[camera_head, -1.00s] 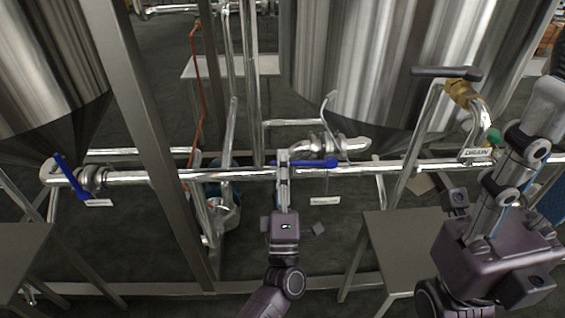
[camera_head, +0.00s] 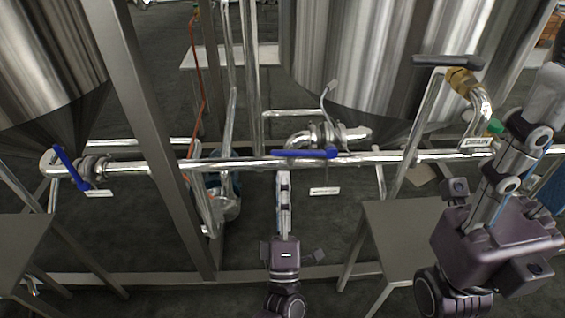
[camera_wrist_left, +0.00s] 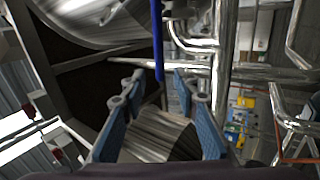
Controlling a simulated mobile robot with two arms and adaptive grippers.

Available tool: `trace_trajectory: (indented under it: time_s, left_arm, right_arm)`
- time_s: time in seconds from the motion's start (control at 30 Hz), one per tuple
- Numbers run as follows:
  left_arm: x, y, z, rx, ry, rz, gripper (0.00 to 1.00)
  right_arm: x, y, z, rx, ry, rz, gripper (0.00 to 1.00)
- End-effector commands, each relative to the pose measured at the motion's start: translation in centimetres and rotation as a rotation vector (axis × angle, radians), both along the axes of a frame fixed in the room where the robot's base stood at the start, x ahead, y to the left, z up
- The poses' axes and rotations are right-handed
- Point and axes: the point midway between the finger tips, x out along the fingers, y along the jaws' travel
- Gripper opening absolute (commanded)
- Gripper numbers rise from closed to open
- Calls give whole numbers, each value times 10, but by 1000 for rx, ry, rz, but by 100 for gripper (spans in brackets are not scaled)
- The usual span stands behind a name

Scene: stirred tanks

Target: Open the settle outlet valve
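A blue valve handle (camera_head: 303,153) lies along the horizontal pipe in the middle of the head view. Another blue handle (camera_head: 70,167) sits slanted across the pipe on the left. The small labels near both handles are unreadable, so I cannot tell which is the settle outlet. My left gripper (camera_head: 283,178) is just below the middle handle, apart from it. In the left wrist view its fingers (camera_wrist_left: 160,92) are spread and empty, with a blue handle (camera_wrist_left: 157,40) upright beyond the fingertips. My right gripper (camera_head: 535,110) is at the right, and its finger opening cannot be judged.
Shiny tanks (camera_head: 375,60) stand behind the pipe. A steel post (camera_head: 165,150) rises left of my left gripper. A low table (camera_head: 395,235) stands at lower right.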

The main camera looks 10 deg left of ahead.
Motion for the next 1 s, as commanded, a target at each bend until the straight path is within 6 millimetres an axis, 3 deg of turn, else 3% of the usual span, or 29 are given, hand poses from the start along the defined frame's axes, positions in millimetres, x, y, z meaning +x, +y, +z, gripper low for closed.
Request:
trace_trajectory:
  time_s: [0.1, 0.3, 1.0]
  left_arm:
    - [-18, -4, -13, 1, 2, -1, 28]
    - [-34, -8, -23, 1, 1, 1, 28]
    - [-36, -8, -25, 0, 0, 0, 28]
  right_arm:
    - [0, 0, 0, 0, 0, 0, 40]
    - [0, 0, 0, 0, 1, 0, 40]
    - [0, 0, 0, 0, 0, 0, 40]
